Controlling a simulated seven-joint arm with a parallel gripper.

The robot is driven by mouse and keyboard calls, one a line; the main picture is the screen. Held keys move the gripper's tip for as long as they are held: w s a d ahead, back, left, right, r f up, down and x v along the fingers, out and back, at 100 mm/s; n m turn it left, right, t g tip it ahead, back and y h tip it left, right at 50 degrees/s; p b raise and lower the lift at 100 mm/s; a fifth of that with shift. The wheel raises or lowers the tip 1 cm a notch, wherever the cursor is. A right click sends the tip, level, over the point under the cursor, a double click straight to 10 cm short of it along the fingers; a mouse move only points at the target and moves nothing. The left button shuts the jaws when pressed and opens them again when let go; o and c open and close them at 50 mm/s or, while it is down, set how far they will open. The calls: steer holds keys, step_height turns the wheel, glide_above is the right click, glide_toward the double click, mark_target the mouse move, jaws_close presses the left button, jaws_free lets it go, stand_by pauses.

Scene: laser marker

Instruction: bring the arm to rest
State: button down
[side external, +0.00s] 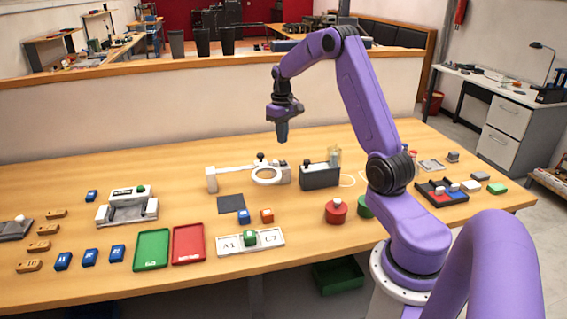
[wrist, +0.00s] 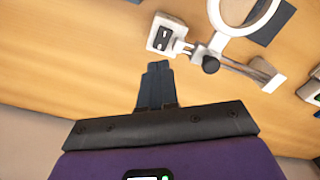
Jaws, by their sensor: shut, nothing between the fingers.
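My gripper (side external: 282,132) hangs in the air above the wooden table (side external: 330,222), pointing down, with my purple arm bent over the table's right half. In the wrist view my gripper (wrist: 157,70) shows two dark fingers pressed together and holding nothing. It is apart from everything on the table. Below it in the side view stands a white ring-shaped magnifier fixture (side external: 268,175), which also shows in the wrist view (wrist: 213,48) beyond the fingertips.
A dark box device (side external: 320,176) stands right of the ring.

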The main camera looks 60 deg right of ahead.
steer(key=s+a+r+n, duration=0.2)
steer(key=a, duration=0.7)
steer(key=s+a+r+n, duration=0.1)
steer(key=s+a+n, duration=0.2)
steer(key=a, duration=0.6)
steer(key=s+a+r+n, duration=0.2)
steer(key=a, duration=0.7)
steer(key=s+a+n, duration=0.4)
steer(key=s, duration=0.8)
steer(key=s+a+n, duration=0.3)
steer(key=s+n, duration=0.1)
steer(key=s, duration=0.7)
steer(key=shift+s+a+f+n, duration=0.3)
steer(key=shift+s+a+f, duration=0.05)
